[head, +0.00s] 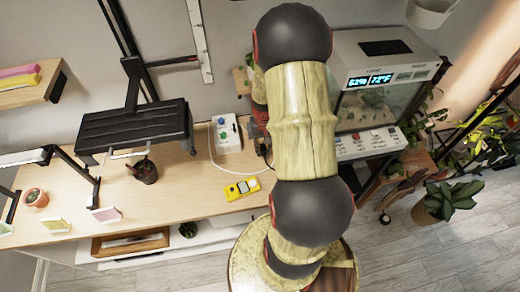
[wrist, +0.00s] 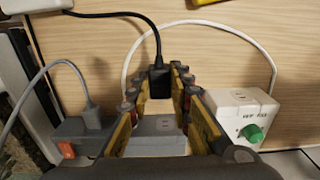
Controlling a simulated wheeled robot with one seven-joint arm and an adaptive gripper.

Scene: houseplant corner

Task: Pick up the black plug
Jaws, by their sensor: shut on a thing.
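The black plug (wrist: 159,82) is between the fingertips of my gripper (wrist: 160,84) in the wrist view. The fingers, with yellow inner pads, are shut on its sides. Its black cord (wrist: 140,22) runs up and to the left from it. A grey-white socket block (wrist: 156,126) shows between the fingers, nearer the camera; I cannot tell whether the plug touches it. In the head view my arm hides most of the gripper and the plug.
A white box with a green knob (wrist: 243,118) stands right of the fingers. A grey plug (wrist: 92,117) sits in a power strip with an orange switch (wrist: 66,149) at left. A white cable (wrist: 248,38) loops behind. A yellow device (head: 242,189) lies on the desk.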

